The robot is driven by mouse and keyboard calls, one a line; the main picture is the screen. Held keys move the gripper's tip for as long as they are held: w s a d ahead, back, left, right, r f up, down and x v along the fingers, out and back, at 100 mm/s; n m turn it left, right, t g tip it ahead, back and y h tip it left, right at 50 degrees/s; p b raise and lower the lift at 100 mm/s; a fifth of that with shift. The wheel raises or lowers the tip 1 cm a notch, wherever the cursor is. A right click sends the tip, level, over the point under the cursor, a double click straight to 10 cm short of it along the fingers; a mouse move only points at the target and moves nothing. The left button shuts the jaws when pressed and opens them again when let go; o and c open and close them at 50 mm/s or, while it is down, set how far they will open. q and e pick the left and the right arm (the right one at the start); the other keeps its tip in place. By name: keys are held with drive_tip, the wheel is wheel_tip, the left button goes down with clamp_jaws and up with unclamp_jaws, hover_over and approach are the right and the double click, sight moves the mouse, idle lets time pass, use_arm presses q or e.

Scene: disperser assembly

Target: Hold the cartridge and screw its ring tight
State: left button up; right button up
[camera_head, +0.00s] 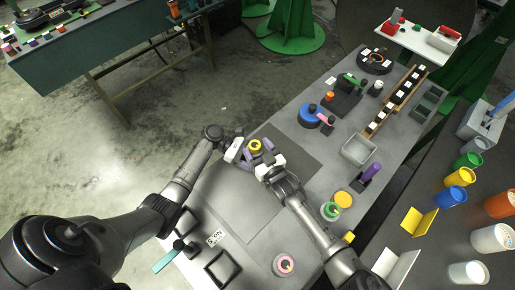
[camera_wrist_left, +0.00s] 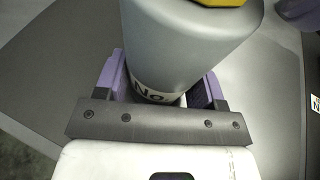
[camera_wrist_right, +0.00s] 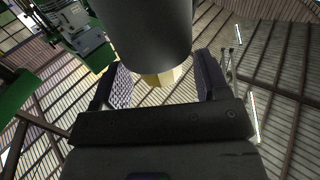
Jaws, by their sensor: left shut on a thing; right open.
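The cartridge (camera_wrist_left: 185,50) is a grey cylinder with a partly visible printed label low on its side. My left gripper (camera_wrist_left: 160,90) is shut around it with purple fingers. Its yellow ring (camera_head: 255,146) shows between both grippers in the head view and at the top edge of the left wrist view (camera_wrist_left: 222,3). My right gripper (camera_head: 262,156) is open beside the ring. In the right wrist view a dark cylinder (camera_wrist_right: 148,35) with a yellow piece (camera_wrist_right: 160,77) at its end lies between the spread fingers (camera_wrist_right: 160,82). Contact there cannot be told.
A grey bin (camera_head: 358,151), a purple post (camera_head: 371,172), and yellow and green round parts (camera_head: 342,199) stand to the right. A pink-topped round part (camera_head: 284,265) stands at the front.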

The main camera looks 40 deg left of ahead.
drive_tip(key=c, duration=0.9)
drive_tip(key=shift+s+a+r+m+t+h, duration=0.1)
drive_tip(key=shift+s+m+t+h, duration=0.1)
drive_tip(key=shift+t, duration=0.1)
drive_tip(key=shift+s+a+m+t+h, duration=0.1)
drive_tip(key=shift+m+t, duration=0.1)
drive_tip(key=shift+t, duration=0.1)
drive_tip(key=shift+m+t, duration=0.3)
drive_tip(key=shift+w, duration=0.1)
drive_tip(key=shift+d, duration=0.1)
drive_tip(key=o, duration=0.9)
